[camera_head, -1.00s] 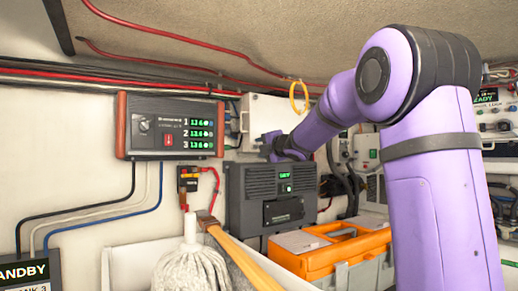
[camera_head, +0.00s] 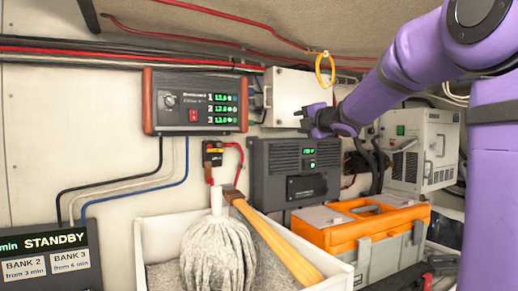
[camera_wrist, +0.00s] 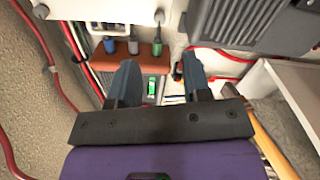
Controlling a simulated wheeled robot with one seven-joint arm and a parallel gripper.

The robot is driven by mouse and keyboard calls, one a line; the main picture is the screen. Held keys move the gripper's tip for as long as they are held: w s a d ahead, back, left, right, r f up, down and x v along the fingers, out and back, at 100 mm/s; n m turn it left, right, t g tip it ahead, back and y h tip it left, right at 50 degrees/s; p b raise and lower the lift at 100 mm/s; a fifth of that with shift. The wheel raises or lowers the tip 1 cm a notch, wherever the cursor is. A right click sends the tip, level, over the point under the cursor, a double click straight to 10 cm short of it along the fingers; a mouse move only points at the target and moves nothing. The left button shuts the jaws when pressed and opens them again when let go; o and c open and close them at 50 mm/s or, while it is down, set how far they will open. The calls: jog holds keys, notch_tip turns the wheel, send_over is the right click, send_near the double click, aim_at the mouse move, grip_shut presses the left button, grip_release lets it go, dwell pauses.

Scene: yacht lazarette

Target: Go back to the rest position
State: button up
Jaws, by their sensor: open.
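My gripper (camera_head: 312,116) is at the end of my purple arm, in front of the white wall box (camera_head: 290,92) and above the dark grey unit (camera_head: 270,172) with a small green display. In the wrist view my gripper (camera_wrist: 162,82) shows two dark fingers spread apart with nothing between them. Beyond the fingers, the wrist view shows the red-sided charger panel (camera_wrist: 152,52) and its cable glands. The charger (camera_head: 190,100) shows three green readouts in the head view.
A white bin (camera_head: 140,240) holds a mop (camera_head: 217,245) and a wooden handle (camera_head: 275,245). An orange and grey toolbox (camera_head: 345,232) stands right of it. A standby panel (camera_head: 50,262) is at lower left. Red cables (camera_head: 200,14) run along the ceiling.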

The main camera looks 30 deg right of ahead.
jog(key=s+a+f+m+g, duration=0.4)
jog(key=s+a+f+m, duration=0.2)
jog(key=s, duration=0.5)
jog(key=s+a+f+m+g, duration=0.4)
jog(key=s+a+f+m, duration=0.2)
jog(key=s, duration=0.6)
jog(key=s+a+f+m+g, duration=0.4)
jog(key=s+a+f+m, duration=0.2)
jog(key=s+f+m, duration=0.3)
notch_tip(320, 180, down, 2)
jog(key=shift+s+a+f+m+g+h, duration=0.1)
jog(key=shift+s+a+m+g+h, duration=0.25)
jog(key=shift+s, duration=0.9)
jog(key=shift+o, duration=0.5)
